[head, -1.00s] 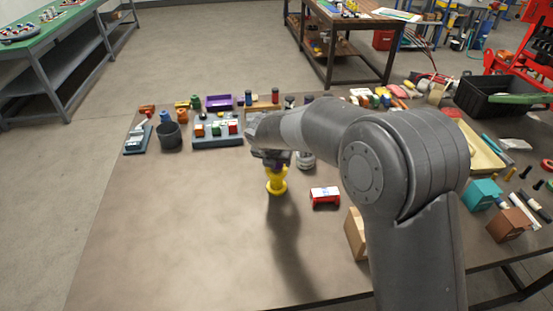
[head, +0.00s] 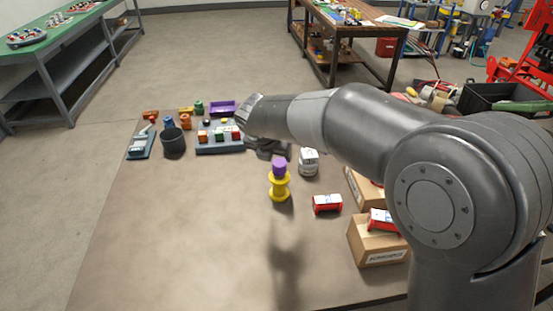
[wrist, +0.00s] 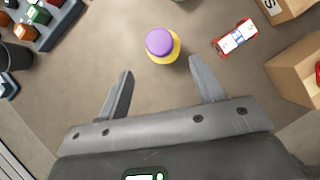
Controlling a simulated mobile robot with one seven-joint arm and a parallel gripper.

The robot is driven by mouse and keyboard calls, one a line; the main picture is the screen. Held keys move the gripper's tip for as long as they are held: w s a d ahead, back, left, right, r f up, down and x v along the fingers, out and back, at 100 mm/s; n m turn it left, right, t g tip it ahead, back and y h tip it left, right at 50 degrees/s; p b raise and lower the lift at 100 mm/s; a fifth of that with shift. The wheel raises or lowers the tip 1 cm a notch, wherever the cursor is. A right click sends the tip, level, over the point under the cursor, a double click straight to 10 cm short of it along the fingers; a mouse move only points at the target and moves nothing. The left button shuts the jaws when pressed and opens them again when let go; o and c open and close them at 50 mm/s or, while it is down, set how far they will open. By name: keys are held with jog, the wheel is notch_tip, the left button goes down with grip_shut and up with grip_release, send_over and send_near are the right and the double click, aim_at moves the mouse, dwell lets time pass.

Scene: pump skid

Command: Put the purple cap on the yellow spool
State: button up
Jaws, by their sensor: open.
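The yellow spool (head: 280,187) stands upright on the brown table in the head view. The purple cap (head: 279,167) sits on top of the spool. In the wrist view the purple cap (wrist: 160,42) covers most of the yellow spool (wrist: 164,61), whose rim shows around it, a little more on the near side. My gripper (wrist: 160,75) is open and empty, with its fingers apart on the near side of the cap and clear of it. In the head view my gripper (head: 267,146) is behind and above the spool, and its fingertips are hard to make out.
A red and white block (head: 327,203) lies right of the spool, and a white container (head: 309,162) stands behind it. Cardboard boxes (head: 377,243) are at the right. A dark cup (head: 173,142) and a block tray (head: 219,149) are at the back left. The table's front left is clear.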

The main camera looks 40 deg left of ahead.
jog(key=shift+s+d+r, duration=0.15)
jog(key=shift+s+r, duration=0.2)
jog(key=shift+r, duration=0.25)
jog(key=w+d+r+m+h, duration=0.1)
jog(key=d+r+m, duration=0.2)
jog(key=d+m, duration=0.55)
jog(key=w+d+r+m, duration=0.1)
jog(key=d+r+m, duration=0.25)
jog(key=d, duration=0.95)
jog(key=w+d+r+m+h, duration=0.1)
jog(key=d+r+m, duration=0.2)
jog(key=d+m, duration=0.6)
jog(key=s+d+f+m, duration=0.1)
jog(key=s+d+m, duration=0.7)
jog(key=d, duration=0.3)
jog(key=s+d+f+m, duration=0.1)
jog(key=s+d+m, duration=0.7)
jog(key=d+m, duration=0.2)
jog(key=shift+d+f+m, duration=0.2)
jog(key=shift+d+m, duration=0.2)
jog(key=shift+d, duration=0.6)
